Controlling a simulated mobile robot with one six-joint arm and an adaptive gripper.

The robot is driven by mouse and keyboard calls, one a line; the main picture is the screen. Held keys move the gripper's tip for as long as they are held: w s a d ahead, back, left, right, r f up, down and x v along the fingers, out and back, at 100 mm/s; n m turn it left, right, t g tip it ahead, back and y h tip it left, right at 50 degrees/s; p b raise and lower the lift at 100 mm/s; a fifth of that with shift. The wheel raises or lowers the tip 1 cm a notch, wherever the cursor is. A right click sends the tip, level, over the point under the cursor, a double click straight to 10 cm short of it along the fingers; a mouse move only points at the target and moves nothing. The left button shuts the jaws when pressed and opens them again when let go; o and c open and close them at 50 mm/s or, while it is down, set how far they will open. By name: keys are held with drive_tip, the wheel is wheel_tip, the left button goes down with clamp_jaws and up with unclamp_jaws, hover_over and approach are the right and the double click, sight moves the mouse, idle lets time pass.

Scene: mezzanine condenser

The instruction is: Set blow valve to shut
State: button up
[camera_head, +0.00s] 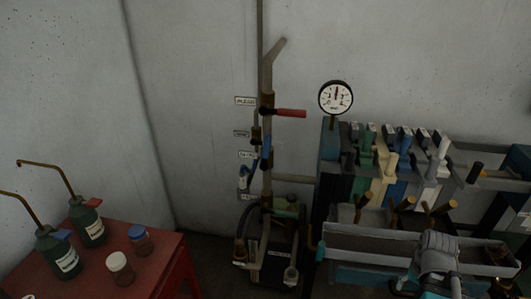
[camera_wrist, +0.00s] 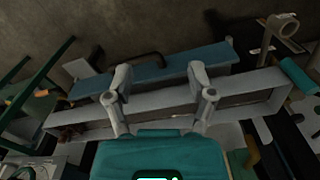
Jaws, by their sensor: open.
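A vertical pipe (camera_head: 267,85) stands against the back wall. A valve with a red lever (camera_head: 290,113) is on it, the lever pointing right, nearly level. Below, a blue lever (camera_head: 266,148) stands nearly upright, and another blue handle (camera_head: 243,178) sits lower left. Small wall labels (camera_head: 245,100) beside them are too small to read, so I cannot tell which valve is the blow valve. My gripper (camera_wrist: 160,75) is open and empty in the wrist view, its two grey fingers apart above a grey trough (camera_wrist: 240,98). The levers are not clearly visible in that view.
A round gauge (camera_head: 336,97) stands above a rack of coloured levers (camera_head: 390,160) right of the pipe. The long grey trough (camera_head: 350,240) runs in front of the rack. A red table (camera_head: 150,275) with green bottles (camera_head: 88,222) and jars stands at left.

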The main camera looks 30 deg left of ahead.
drive_tip(key=w+a+r+n+t+h+p, duration=0.1)
drive_tip(key=w+a+r+n+t+h, duration=0.15)
drive_tip(key=w+a+n+h, duration=0.45)
drive_tip(key=n+t+y+p, duration=0.1)
drive_tip(key=n+t+p, duration=0.2)
drive_tip(key=n+t, duration=1.65)
approach(264, 145)
drive_tip(key=s+a+r+n+g, duration=0.2)
drive_tip(key=s+r+n+g, duration=0.1)
drive_tip(key=r+n+g, duration=0.15)
drive_tip(key=shift+d+f+g, duration=0.15)
drive_tip(key=shift+f+g, duration=0.1)
drive_tip(key=shift+f, duration=0.05)
drive_tip(key=x, duration=1.4)
